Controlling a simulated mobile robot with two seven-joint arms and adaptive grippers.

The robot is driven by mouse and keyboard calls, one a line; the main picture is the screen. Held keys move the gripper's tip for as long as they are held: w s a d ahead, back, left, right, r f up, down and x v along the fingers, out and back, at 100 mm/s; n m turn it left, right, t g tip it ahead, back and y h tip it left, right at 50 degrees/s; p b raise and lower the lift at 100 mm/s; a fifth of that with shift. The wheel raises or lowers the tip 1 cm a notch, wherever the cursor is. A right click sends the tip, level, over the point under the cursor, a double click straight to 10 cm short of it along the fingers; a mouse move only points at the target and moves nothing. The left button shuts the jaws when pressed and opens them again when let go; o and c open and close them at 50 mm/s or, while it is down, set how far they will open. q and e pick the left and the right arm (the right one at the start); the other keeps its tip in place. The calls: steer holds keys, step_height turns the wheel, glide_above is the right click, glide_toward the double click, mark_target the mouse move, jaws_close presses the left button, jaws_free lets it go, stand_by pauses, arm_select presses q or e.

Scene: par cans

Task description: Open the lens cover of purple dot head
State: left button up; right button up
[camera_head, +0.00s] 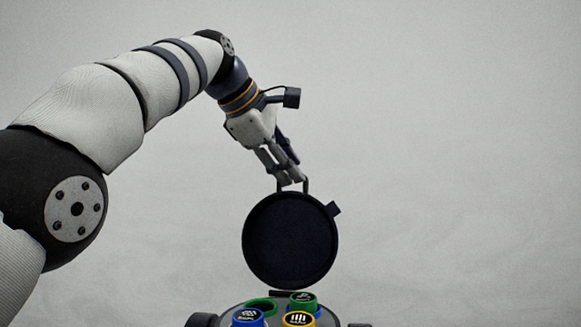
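A round black lens cover (290,240) stands raised, almost upright, with its dark face toward me. It rises behind a grey head (232,311) at the bottom edge, which carries several coloured round parts. No purple dot shows. The cover has a small loop on its top edge and a tab at its upper right. My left gripper (291,181) comes down from the upper left, with its fingertips at the loop. The fingers look close together, but I cannot tell whether they grip the loop. My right gripper is not in view.
On the head are a blue-rimmed part (248,317), a yellow-rimmed part (298,319) and a green-rimmed part (303,300) with dark labelled tops. Dark pieces flank the head. The head's lower part is cut off. The space to the right is clear.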

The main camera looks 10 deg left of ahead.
arm_select(q)
steer(key=shift+a+f, duration=0.2)
steer(key=shift+f, duration=0.2)
steer(key=v, duration=1.2)
steer(key=shift+d+r, duration=0.2)
steer(key=shift+r, duration=0.1)
